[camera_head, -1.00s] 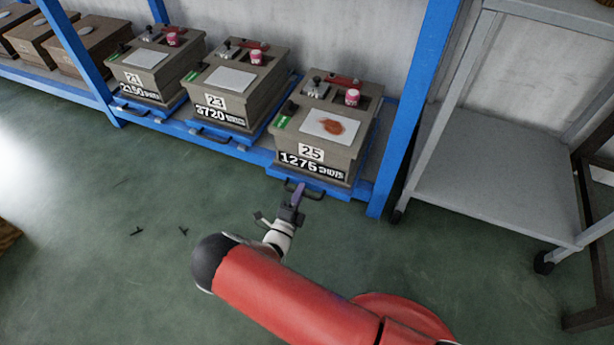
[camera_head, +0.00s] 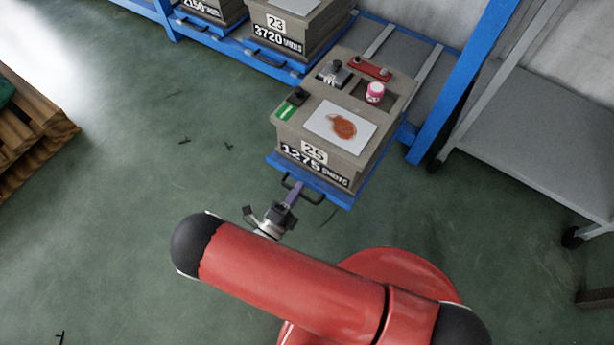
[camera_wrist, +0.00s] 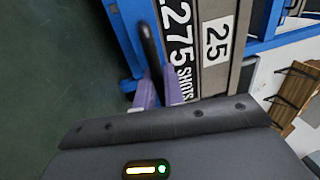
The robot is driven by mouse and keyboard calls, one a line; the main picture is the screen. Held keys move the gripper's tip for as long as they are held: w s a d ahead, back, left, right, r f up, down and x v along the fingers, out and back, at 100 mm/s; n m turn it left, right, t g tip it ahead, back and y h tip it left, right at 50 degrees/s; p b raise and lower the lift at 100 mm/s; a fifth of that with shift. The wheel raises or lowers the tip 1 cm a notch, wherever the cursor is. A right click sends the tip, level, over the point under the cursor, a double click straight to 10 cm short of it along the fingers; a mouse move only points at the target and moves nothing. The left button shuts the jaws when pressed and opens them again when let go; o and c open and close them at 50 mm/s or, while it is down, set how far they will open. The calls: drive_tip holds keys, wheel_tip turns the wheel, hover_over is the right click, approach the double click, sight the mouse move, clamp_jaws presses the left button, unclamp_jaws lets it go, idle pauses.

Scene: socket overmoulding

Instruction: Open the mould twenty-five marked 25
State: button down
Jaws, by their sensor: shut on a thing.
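Mould 25 (camera_head: 294,137) is a grey-brown box marked "25" and "1275 SHOTS". It sits on a blue sliding tray (camera_head: 340,197) that is pulled out from the rack. Its top carries a white sheet with an orange-brown stain (camera_head: 342,127). My gripper (camera_head: 292,192) is at the tray's front, shut on the black tray handle (camera_head: 310,196). In the wrist view the purple fingers (camera_wrist: 160,90) close around the black handle (camera_wrist: 149,48), with the label side of mould 25 (camera_wrist: 217,75) beside them. The exact finger contact is partly hidden.
On the mould top are a pink-capped pot (camera_head: 375,92), a red bar (camera_head: 369,69) and metal fittings. Mould 23 (camera_head: 300,32) stays in the rack at the left. A blue post (camera_head: 465,80) and grey cart (camera_head: 545,130) stand right.

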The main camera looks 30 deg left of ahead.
drive_tip(key=shift+r+v, duration=0.15)
drive_tip(key=shift+v, duration=0.7)
drive_tip(key=shift+r+v, duration=0.2)
drive_tip(key=shift+v, duration=0.6)
drive_tip(key=shift+r+v, duration=0.15)
drive_tip(key=shift+v, duration=0.7)
drive_tip(key=shift+s, duration=0.1)
drive_tip(key=c, duration=1.6)
unclamp_jaws()
